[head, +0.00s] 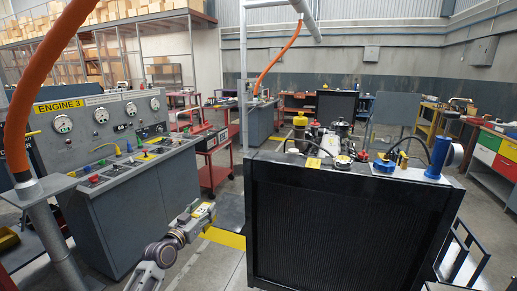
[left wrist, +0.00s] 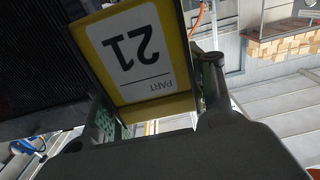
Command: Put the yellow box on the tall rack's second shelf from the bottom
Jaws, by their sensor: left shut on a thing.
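The yellow box (left wrist: 141,51) fills the upper middle of the left wrist view, with a white label reading PART 21 upside down. My left gripper (left wrist: 158,92) is shut on it, one finger on each side. In the head view my left gripper (head: 207,214) is low in the middle, between the engine console and the black radiator. A yellow patch shows right below it; I cannot tell whether it is the box or a floor marking. I cannot pick out the tall rack for certain. My right gripper is not in view.
The ENGINE 3 console (head: 130,165) stands to the left and the engine's black radiator (head: 345,225) close on the right. A red cart (head: 213,165) stands behind the gripper. A drawer cabinet (head: 490,150) is at far right. Grey floor shows between console and radiator.

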